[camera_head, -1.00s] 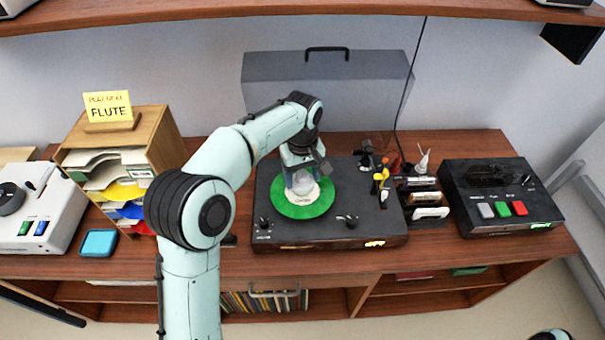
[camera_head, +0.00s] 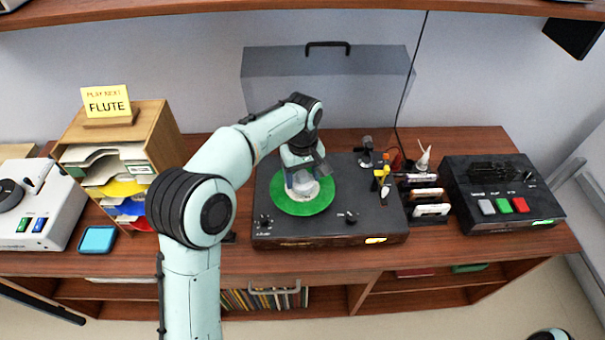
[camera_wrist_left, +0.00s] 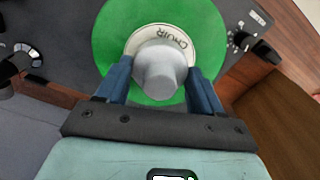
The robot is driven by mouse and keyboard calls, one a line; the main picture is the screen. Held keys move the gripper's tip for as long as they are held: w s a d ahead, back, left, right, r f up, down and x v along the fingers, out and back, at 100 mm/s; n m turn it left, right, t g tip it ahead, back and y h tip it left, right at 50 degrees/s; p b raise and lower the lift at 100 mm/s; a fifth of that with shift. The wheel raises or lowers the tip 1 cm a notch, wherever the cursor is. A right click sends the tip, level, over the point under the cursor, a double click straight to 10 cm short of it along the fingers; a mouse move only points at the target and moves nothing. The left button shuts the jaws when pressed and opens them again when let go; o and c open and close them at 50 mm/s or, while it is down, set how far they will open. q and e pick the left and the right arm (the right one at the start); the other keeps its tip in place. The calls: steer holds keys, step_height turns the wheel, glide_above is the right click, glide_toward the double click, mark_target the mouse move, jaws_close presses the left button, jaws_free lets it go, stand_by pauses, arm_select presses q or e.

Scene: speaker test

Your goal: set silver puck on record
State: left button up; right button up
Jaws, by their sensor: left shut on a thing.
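The green record (camera_head: 309,204) with a pale label reading "CHOIR" lies on the black record player (camera_head: 360,215); it also fills much of the left wrist view (camera_wrist_left: 115,32). The silver puck (camera_wrist_left: 160,70) is at the record's middle, over the label. My left gripper (camera_head: 303,186) is straight above the label, its blue fingers on both sides of the puck in the left wrist view (camera_wrist_left: 162,84), shut on it. The puck hides part of the label. I cannot tell whether it touches the label. My right gripper is not in view.
The yellow-tipped tonearm (camera_head: 382,178) stands right of the record. A wooden sleeve rack (camera_head: 166,135) with a "FLUTE" sign (camera_head: 106,102) is left. A black device with coloured buttons (camera_head: 502,190) is right. A grey lid (camera_head: 325,80) stands behind the player.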

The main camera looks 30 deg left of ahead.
arm_select(q)
steer(key=shift+f, duration=0.45)
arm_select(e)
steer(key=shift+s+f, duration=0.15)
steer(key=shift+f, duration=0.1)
arm_select(q)
steer(key=o, duration=1.3)
steer(key=shift+o, duration=0.3)
steer(key=shift+r, duration=0.1)
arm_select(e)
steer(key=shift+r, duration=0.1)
arm_select(q)
steer(key=shift+r+p, duration=1.45)
steer(key=shift+r, duration=1)
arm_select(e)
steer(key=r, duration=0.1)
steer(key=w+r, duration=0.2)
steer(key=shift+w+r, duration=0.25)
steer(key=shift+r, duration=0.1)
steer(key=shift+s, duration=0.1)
arm_select(q)
steer(key=shift+f, duration=0.1)
